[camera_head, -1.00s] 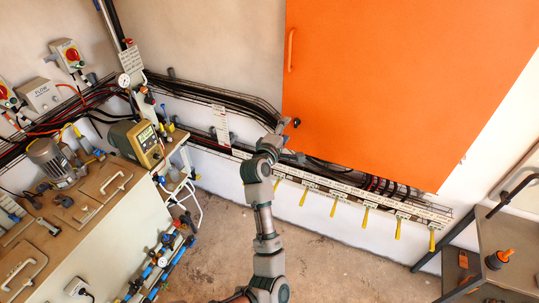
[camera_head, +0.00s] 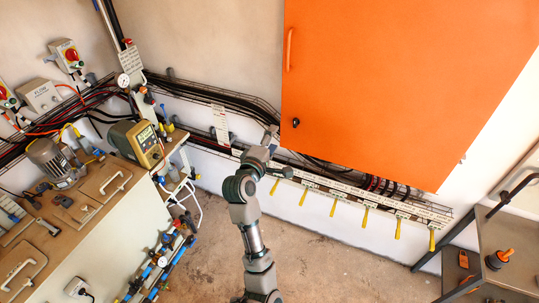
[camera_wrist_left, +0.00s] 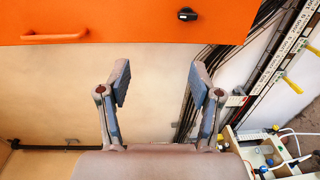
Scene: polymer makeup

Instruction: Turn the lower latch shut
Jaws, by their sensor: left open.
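The lower latch (camera_head: 295,122) is a small black knob near the lower left corner of the orange cabinet door (camera_head: 400,90). In the left wrist view the latch (camera_wrist_left: 187,14) is at the top, its lever lying roughly parallel to the door's handle. My left gripper (camera_head: 279,151) is open and empty, below and left of the latch in the head view, apart from it. In the wrist view its two fingers (camera_wrist_left: 160,78) are spread with bare wall between them. My right gripper is not in view.
An orange handle (camera_head: 289,50) sits above the latch on the door. Pipes and cables (camera_head: 225,97) run along the wall, with a rail of yellow-handled valves (camera_head: 365,215) below the cabinet. A workbench stands at left, a grey shelf (camera_head: 510,240) at right. Open floor lies between.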

